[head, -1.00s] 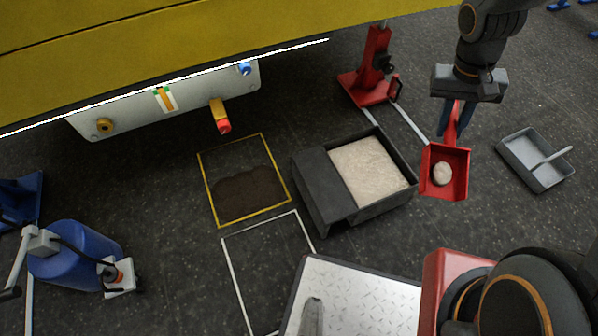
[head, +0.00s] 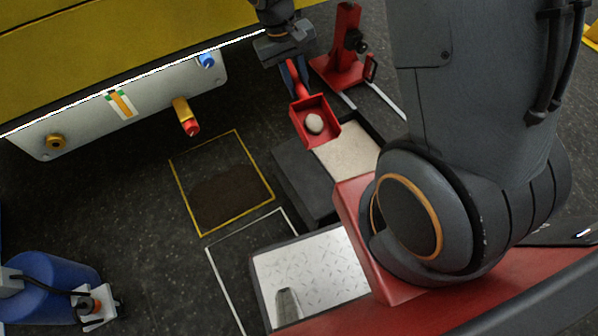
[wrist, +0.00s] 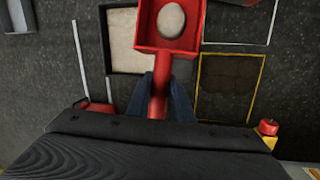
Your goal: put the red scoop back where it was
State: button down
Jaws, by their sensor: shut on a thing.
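The red scoop (head: 317,121) is held by its handle in my gripper (head: 296,78), which is shut on it. A pale, rounded lump (head: 314,124) lies in the scoop's pan. In the head view the scoop hangs over the back edge of the dark box with pale granular fill (head: 350,150). In the wrist view the scoop (wrist: 153,45) points away from my gripper (wrist: 160,95), with the lump (wrist: 171,20) inside. The scoop's former resting place cannot be told from these frames.
A yellow-outlined square with dark soil (head: 228,200) and a white-outlined area (head: 225,270) lie on the floor. A red stand (head: 340,62) is behind the scoop. A yellow boom with a grey plate (head: 100,115) is at left. A blue tank (head: 45,285) stands at lower left.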

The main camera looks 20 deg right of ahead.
jog(key=w+f+b, duration=0.1)
jog(key=f+b, duration=0.4)
jog(key=f, duration=0.5)
jog(key=w+a+f+g+b, duration=0.1)
jog(key=f+b, duration=0.4)
jog(key=f, duration=0.6)
jog(key=w+f+n+g+b, duration=0.1)
jog(key=w+f+b, duration=0.2)
jog(key=f, duration=0.7)
jog(key=shift+w+a+f+h+b, duration=0.15)
jog(key=shift+a+f+h+b, duration=0.2)
jog(key=shift+b, duration=0.6)
jog(key=shift+f, duration=0.15)
jog(key=c, duration=1.6)
grip_release()
